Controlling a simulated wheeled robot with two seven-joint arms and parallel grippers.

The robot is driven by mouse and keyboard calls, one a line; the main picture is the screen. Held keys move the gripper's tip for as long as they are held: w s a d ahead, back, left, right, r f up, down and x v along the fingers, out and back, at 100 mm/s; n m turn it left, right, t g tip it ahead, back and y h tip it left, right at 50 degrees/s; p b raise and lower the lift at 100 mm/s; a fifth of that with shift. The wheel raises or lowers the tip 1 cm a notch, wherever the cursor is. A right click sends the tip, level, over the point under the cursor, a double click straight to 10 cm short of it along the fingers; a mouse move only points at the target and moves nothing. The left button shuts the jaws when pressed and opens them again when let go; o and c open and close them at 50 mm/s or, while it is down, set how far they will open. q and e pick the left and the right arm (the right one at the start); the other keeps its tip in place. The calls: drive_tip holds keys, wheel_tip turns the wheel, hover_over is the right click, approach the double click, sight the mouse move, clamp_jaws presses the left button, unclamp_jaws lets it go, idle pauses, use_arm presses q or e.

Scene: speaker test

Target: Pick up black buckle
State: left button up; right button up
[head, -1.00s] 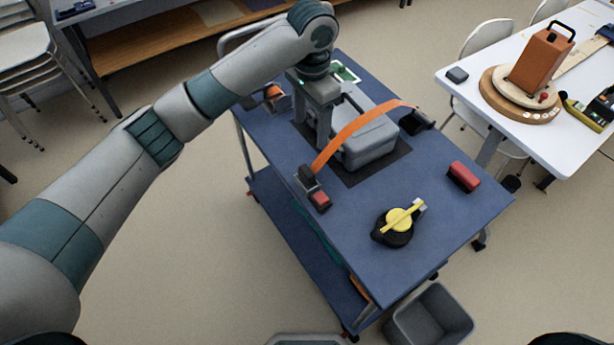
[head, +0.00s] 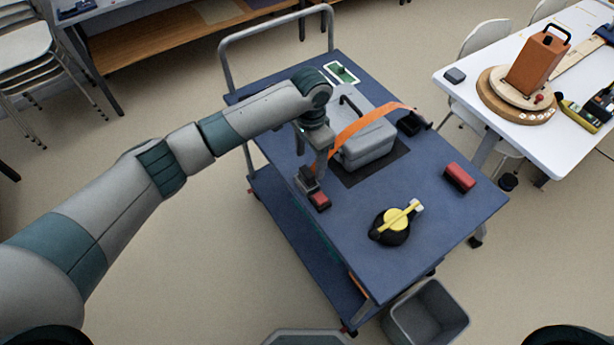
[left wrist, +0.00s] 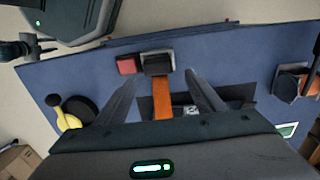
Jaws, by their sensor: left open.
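A black buckle (head: 306,179) lies on the blue cart top (head: 345,235) near its left edge, at the near end of an orange strap (head: 365,124). It also shows in the left wrist view (left wrist: 158,63), with the strap running from it toward my gripper. My left gripper (head: 317,172) is just above and behind the buckle, pointing down. In the left wrist view its fingers (left wrist: 160,76) are apart and empty, with the strap between them and the buckle just beyond the tips. My right gripper is not in view.
The strap crosses a grey case (head: 368,143) to a black piece (head: 410,124). A red block (head: 320,200) sits beside the buckle, another red block (head: 459,178) farther right. A yellow-and-black tool (head: 392,226) lies nearer. A grey bin (head: 428,315) stands below.

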sight(307, 172)
use_arm(q)
drive_tip(key=shift+f, duration=0.1)
drive_tip(key=shift+s+a+f+p, duration=0.2)
drive_tip(key=shift+f+p, duration=0.35)
drive_tip(key=shift+p, duration=0.05)
drive_tip(key=f, duration=0.2)
drive_tip(key=f+p, duration=0.1)
drive_tip(key=shift+s+a, duration=0.2)
drive_tip(key=shift+s, duration=0.05)
drive_tip(key=shift+f, duration=0.5)
drive_tip(key=c, duration=1.1)
drive_tip(key=shift+c, duration=0.2)
drive_tip(key=shift+r, duration=0.1)
